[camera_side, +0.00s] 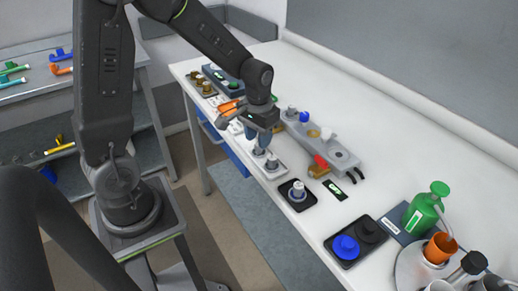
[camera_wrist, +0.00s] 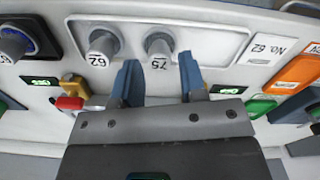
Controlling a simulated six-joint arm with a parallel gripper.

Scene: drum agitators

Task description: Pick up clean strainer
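Two grey capped pieces, marked 62 (camera_wrist: 101,46) and 75 (camera_wrist: 159,46), stand upright in a white tray (camera_wrist: 212,42); they may be strainers, but no marking says clean. The tray (camera_side: 281,172) also shows in the side view at the bench's front edge. My gripper (camera_wrist: 158,75) is open with two blue fingers. In the wrist view the fingertips lie on either side of piece 75, with space between them and it. In the side view my gripper (camera_side: 262,141) is just above the tray, partly covering the pieces. Contact cannot be told.
A black holder with another grey piece (camera_side: 297,190) stands beside the tray. A grey block (camera_side: 345,158) with knobs and a red part lies behind. A black tray with a blue cap (camera_side: 345,247), a green bottle (camera_side: 424,210) and an orange cup (camera_side: 440,248) stand at the right.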

